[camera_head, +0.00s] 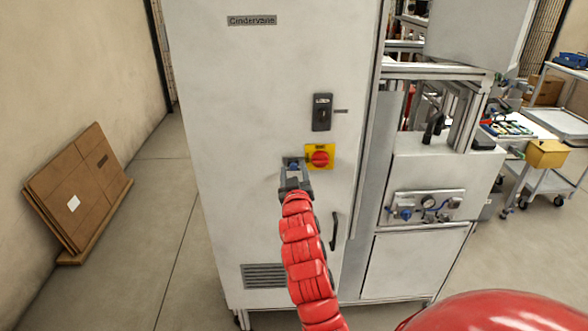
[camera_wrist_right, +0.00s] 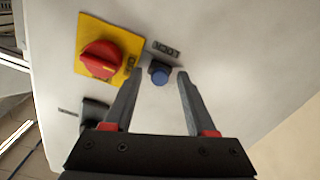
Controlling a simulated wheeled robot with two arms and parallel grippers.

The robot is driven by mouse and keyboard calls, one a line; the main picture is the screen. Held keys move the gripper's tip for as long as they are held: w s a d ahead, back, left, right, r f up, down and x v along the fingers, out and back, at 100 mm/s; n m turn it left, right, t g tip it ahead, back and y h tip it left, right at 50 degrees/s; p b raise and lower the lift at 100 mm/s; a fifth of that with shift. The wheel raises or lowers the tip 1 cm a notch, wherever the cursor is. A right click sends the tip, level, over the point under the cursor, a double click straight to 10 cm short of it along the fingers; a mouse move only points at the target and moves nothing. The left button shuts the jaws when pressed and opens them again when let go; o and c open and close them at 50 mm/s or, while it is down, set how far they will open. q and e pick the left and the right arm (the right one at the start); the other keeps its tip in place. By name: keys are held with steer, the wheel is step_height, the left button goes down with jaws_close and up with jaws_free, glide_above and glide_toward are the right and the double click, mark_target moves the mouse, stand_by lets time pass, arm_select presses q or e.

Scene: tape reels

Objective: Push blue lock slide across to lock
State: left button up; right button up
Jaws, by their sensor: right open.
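The blue lock slide (camera_wrist_right: 160,74) is a small round blue knob on a dark mount on the white cabinet door. In the wrist view it sits between and just beyond the tips of my right gripper (camera_wrist_right: 155,75), whose two fingers are spread apart and empty. I cannot tell whether a finger touches it. In the head view the slide (camera_head: 293,164) shows as a small blue patch just above my right gripper (camera_head: 294,178). A small label plate (camera_wrist_right: 166,48) is beside the slide. My left gripper is not in view.
A red rotary switch (camera_head: 320,158) on a yellow plate is close to the right of the slide. Above are a black latch (camera_head: 321,112), and lower a door handle (camera_head: 335,230). A vent (camera_head: 264,276) is low on the cabinet. Flat cardboard (camera_head: 80,190) leans on the left wall.

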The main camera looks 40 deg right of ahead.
jaws_close()
stand_by(0.3)
stand_by(1.2)
